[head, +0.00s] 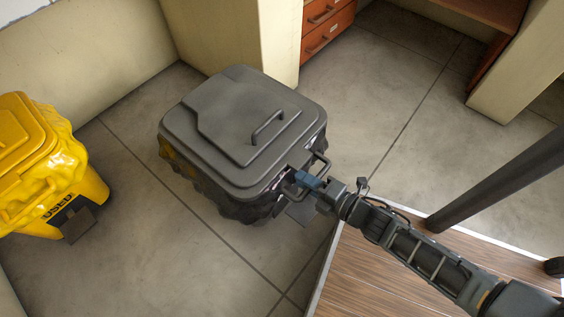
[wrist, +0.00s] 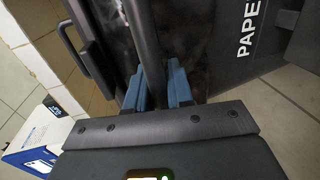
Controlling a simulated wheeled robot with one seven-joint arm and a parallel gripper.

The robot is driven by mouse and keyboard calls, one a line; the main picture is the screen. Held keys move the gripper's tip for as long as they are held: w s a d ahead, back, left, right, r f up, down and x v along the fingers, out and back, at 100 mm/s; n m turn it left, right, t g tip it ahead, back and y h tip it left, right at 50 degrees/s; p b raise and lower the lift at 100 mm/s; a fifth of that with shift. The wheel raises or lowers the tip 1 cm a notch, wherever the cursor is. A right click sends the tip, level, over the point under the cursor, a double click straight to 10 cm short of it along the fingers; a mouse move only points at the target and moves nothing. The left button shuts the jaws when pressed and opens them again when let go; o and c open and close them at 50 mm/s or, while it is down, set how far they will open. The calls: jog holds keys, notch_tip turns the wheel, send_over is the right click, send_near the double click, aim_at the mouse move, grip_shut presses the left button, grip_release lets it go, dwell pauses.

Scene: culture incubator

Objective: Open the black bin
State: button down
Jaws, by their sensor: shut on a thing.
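The black bin (head: 235,205) stands on the floor in the middle of the head view. Its grey lid (head: 225,110) lies flat on top and looks closed, with a raised handle (head: 268,127) on it. A bar handle (head: 318,165) sticks out from the bin's near right edge. My gripper (head: 307,181) reaches in from the lower right, its blue fingers shut on this bar. In the wrist view the dark bar (wrist: 148,45) runs between the blue fingertips (wrist: 157,88), beside the bin's face with white letters "PAPE" (wrist: 245,35).
A yellow bin (head: 75,185) marked "USED" stands at the left. A wall corner (head: 245,40) and orange drawers (head: 325,25) stand behind the black bin. A wooden surface (head: 400,275) lies under my arm. A blue and white box (wrist: 38,135) shows in the wrist view.

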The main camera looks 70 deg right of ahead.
jog(key=shift+f+v, duration=0.25)
jog(key=shift+v, duration=1)
jog(key=shift+f+v, duration=0.25)
jog(key=shift+v, duration=0.95)
jog(key=shift+s+a, duration=0.1)
jog(key=c, duration=1.1)
grip_release()
jog(key=p+v, duration=0.1)
jog(key=v, duration=0.6)
jog(key=shift+s, duration=0.4)
jog(key=shift+a, duration=0.15)
